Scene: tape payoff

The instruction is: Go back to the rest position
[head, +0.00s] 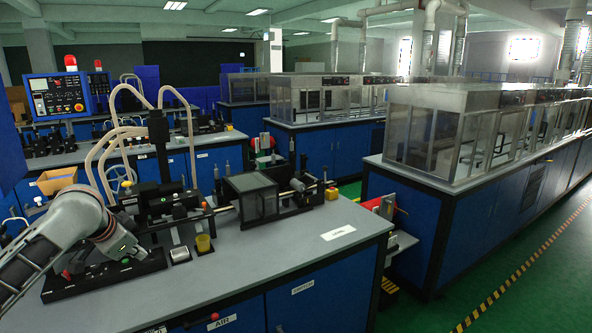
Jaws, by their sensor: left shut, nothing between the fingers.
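My left arm comes in from the left edge and bends down over the near left part of the grey-topped bench (300,250). My left gripper (136,256) is low over a black base fixture (85,283) at the bench's left. It is shut, and I see nothing held in it. The fingertips are small and dark against the black fixture, so I cannot tell whether they touch it. My right gripper is not in view.
A black machine with pale hoses (158,128) stands behind the gripper, with a clear box (250,197) to its right.

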